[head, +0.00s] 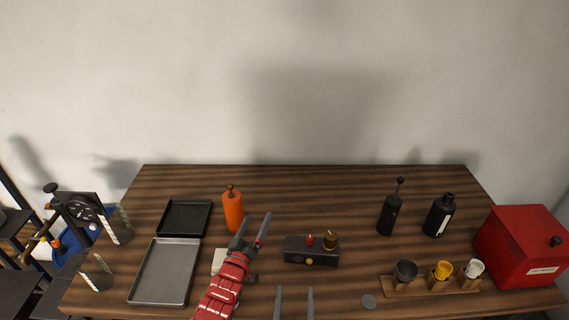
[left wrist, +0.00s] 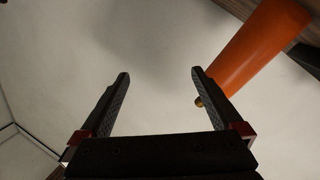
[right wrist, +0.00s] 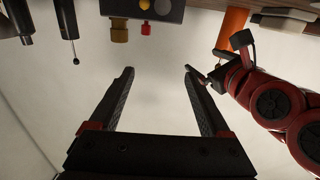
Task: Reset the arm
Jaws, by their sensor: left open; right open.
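My left gripper (head: 252,232) is open and empty above the table, just right of the orange bottle (head: 233,212). In the left wrist view the left gripper (left wrist: 158,85) has its two fingers wide apart with only wall between them, and the orange bottle (left wrist: 262,45) is beyond the right finger. My right gripper (head: 294,292) is open and empty at the bottom middle of the head view. In the right wrist view the right gripper (right wrist: 158,80) shows bare wall between its fingers, with my red left arm to its right.
A dark box with knobs (head: 300,251) stands at the table's middle. Two trays, a black one (head: 172,231) and a grey one (head: 150,286), lie left. Dark bottles (head: 389,216) (head: 436,219), a cup rack (head: 405,291) and a red box (head: 520,240) are right. The back middle is clear.

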